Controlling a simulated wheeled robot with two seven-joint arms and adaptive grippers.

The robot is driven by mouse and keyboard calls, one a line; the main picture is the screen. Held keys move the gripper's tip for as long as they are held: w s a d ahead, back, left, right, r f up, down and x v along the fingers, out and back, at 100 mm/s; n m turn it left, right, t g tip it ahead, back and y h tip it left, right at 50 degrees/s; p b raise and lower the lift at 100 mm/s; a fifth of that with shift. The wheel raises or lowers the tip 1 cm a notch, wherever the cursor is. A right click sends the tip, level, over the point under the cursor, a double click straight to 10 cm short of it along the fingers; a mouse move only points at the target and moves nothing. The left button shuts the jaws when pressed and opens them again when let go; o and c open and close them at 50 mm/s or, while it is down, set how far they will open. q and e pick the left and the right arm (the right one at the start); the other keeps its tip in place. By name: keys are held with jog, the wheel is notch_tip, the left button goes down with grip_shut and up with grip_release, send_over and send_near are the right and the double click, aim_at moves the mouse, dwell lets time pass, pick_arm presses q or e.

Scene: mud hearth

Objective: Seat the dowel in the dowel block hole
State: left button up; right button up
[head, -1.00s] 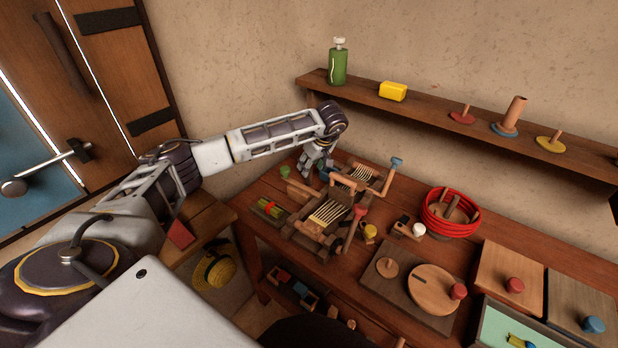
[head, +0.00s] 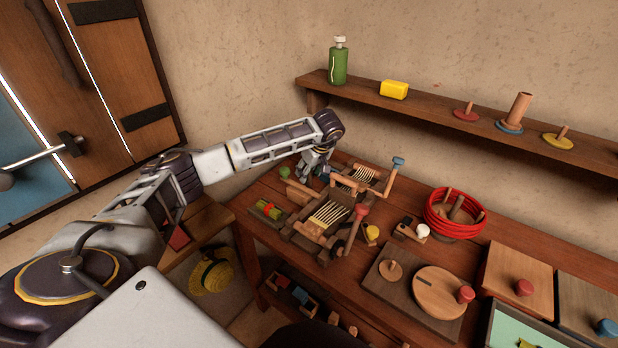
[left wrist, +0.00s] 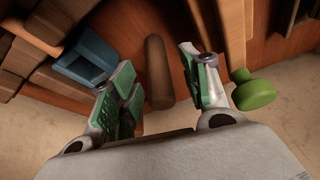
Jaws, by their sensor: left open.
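My left gripper (head: 311,170) is at the far back left of the workbench, low beside a wooden frame strung with pale cords (head: 328,213). In the left wrist view my left gripper (left wrist: 157,68) is open. A dark brown cylinder, which looks like the dowel (left wrist: 156,72), lies between its green-padded fingers, with a gap on the right; whether the left pad touches it is unclear. I cannot make out the dowel in the head view, where the gripper and frame hide that spot. I cannot single out the dowel block or its hole. My right gripper is not in view.
A blue part (left wrist: 84,58) stands left of the fingers and a green knob (left wrist: 254,94) right of them. The wooden frame crowds the gripper. A red ring basket (head: 453,214), a board with discs (head: 402,285) and boxes (head: 517,275) fill the right. A shelf (head: 450,107) runs above.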

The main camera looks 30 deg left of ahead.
pick_arm(q)
jog(key=shift+c, duration=0.3)
jog(key=c, duration=0.9)
jog(key=shift+r, duration=0.2)
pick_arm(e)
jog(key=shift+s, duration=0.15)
pick_arm(q)
jog(key=shift+r+p, duration=0.4)
jog(key=shift+p, duration=0.05)
notch_tip(320, 180, up, 7)
jog(key=p, duration=0.4)
jog(key=shift+f+p, duration=0.2)
jog(key=shift+p, duration=0.15)
jog(key=shift+r+p, duration=0.75)
jog(key=shift+r, duration=0.35)
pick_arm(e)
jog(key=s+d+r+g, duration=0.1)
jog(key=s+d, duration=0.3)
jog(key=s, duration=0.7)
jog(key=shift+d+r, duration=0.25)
